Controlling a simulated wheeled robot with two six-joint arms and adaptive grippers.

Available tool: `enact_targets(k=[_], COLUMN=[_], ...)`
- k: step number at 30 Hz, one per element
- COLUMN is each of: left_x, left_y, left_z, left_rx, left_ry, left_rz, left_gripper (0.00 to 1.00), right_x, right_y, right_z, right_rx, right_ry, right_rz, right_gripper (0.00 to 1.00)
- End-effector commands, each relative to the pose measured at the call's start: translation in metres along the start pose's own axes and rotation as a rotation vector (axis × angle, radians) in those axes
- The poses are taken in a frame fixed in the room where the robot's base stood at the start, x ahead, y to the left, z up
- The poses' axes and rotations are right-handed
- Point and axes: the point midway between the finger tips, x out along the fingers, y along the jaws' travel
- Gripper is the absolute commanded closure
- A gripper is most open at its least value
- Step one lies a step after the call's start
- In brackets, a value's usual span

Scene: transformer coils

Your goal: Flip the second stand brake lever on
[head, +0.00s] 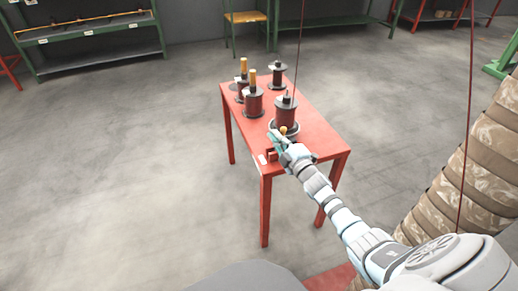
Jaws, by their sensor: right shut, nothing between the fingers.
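A red table (310,125) carries several dark coil stands. The nearest stand (286,112) is at the table's front right and sits on a round light base. A small yellow-orange knob (283,130) shows at the foot of this stand. It may be the brake lever, but its position is too small to read. My right gripper (276,137) is shut and empty, its tip right beside the knob. I cannot tell whether they touch. Another stand (253,101) with a yellow-orange top is to the left. My left gripper is not in view.
More stands, one (278,76) at the back, share the table. A small red block (271,155) lies near the front edge. A thin red cord hangs above the table. A large ribbed brown column (485,150) is at right. The floor left is clear.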

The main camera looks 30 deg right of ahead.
Motion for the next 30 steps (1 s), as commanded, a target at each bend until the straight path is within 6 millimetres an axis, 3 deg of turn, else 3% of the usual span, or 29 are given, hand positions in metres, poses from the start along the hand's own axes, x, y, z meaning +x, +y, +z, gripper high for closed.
enact_targets(k=[5, 12, 30], left_x=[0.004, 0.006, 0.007], left_y=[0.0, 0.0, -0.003], left_z=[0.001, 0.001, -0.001], left_rx=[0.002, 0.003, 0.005], left_ry=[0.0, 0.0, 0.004], left_rz=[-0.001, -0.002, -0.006], left_gripper=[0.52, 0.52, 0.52], right_x=[-0.002, -0.003, -0.003], right_y=[0.003, 0.005, 0.006], right_z=[0.011, 0.02, 0.023], right_rx=[0.105, 0.125, 0.123], right_ry=[0.0, -0.001, -0.001], right_rz=[0.015, 0.018, 0.017], right_gripper=[1.0, 1.0, 1.0])
